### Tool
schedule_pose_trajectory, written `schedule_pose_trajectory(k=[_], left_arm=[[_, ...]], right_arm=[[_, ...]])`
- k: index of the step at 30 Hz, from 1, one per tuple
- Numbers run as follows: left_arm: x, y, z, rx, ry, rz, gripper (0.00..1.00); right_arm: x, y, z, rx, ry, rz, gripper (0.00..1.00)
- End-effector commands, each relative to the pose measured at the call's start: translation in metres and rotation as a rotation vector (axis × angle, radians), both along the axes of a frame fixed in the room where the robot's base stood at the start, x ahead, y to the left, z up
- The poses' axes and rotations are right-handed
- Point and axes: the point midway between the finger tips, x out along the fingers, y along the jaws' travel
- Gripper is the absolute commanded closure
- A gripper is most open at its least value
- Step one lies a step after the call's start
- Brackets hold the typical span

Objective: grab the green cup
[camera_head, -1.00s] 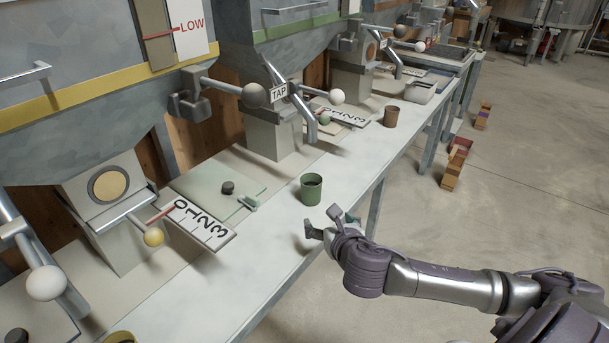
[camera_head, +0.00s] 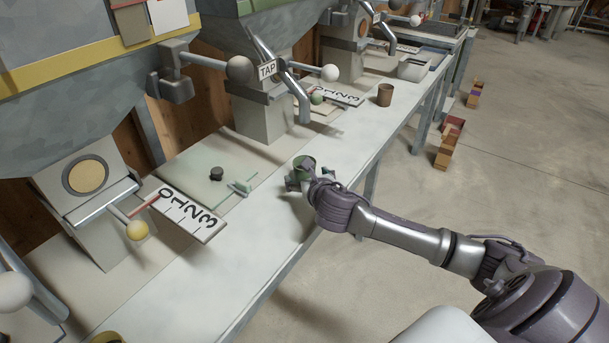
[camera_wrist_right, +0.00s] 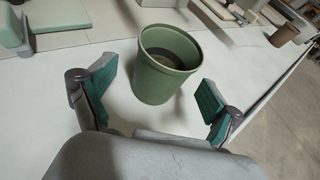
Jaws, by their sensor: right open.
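The green cup (camera_head: 306,163) stands upright on the pale bench top, partly hidden by my right gripper (camera_head: 300,183) in the head view. In the right wrist view the green cup (camera_wrist_right: 165,68) is upright and empty-looking, just ahead of the fingers and near their tips. My right gripper (camera_wrist_right: 155,88) is open, with one green-padded finger on each side of the cup's near side. Gaps show between both pads and the cup. My left gripper is not in view.
A brown cup (camera_head: 385,95) stands farther along the bench. A metal tap (camera_head: 290,82) and a numbered scale plate (camera_head: 192,215) are on the machine side. A green board (camera_head: 205,172) with a dark knob lies left of the cup.

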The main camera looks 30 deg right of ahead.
Motion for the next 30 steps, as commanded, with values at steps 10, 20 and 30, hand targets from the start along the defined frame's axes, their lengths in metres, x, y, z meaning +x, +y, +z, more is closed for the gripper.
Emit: schedule_pose_trajectory(k=[10, 20, 30], left_arm=[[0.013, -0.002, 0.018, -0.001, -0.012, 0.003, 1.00], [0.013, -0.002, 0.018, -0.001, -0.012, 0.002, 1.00], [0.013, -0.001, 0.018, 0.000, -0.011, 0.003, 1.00]], right_arm=[[0.025, -0.008, -0.012, 0.000, 0.001, 0.000, 0.10], [0.024, -0.008, -0.011, -0.001, 0.000, 0.000, 0.45], [0.024, -0.008, -0.011, -0.001, -0.001, 0.000, 0.77]])
